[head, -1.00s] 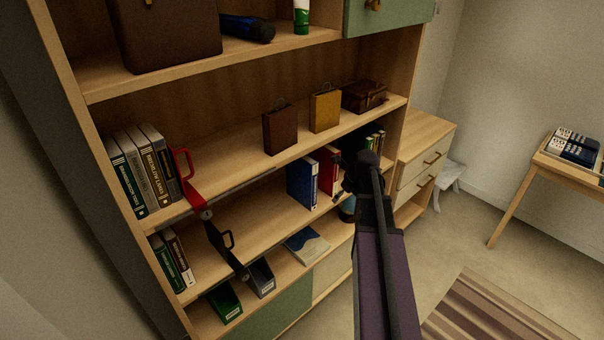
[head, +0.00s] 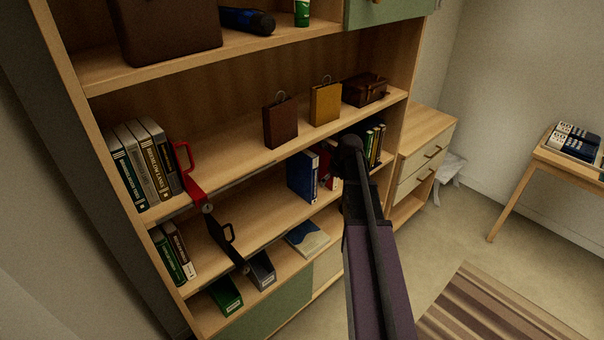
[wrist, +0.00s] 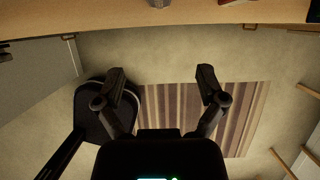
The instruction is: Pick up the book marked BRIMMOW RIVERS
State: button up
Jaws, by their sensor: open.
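I cannot read BRIMMOW RIVERS on any book; most lettering is too small. In the head view, a flat book with a blue and pale cover (head: 307,238) lies on a low shelf. Upright books (head: 145,165) stand at the left of the middle shelf, with two more (head: 173,252) below them. Several thin books (head: 374,143) stand at the right, partly behind my arm. My gripper (wrist: 161,85) shows in the wrist view with its fingers wide apart and nothing between them. It is over the floor, clear of every book. In the head view my arm hides it.
A drawer cabinet (head: 425,150) adjoins the bookcase (head: 250,160). A table (head: 570,165) stands right. The floor around the striped rug (head: 500,310) is open.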

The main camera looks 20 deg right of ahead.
aim_at(316, 176)
jog(key=shift+w+a, duration=0.2)
jog(key=shift+w, duration=0.35)
jog(key=shift+w+a, duration=0.2)
jog(key=shift+w, duration=0.3)
jog(key=w, duration=0.1)
jog(key=w+a, duration=0.1)
jog(key=w+f+b, duration=0.1)
jog(key=shift+w+a, duration=0.15)
jog(key=shift+w, duration=0.2)
jog(key=shift+b+x, duration=0.9)
jog(key=shift+x, duration=0.1)
grip_shut()
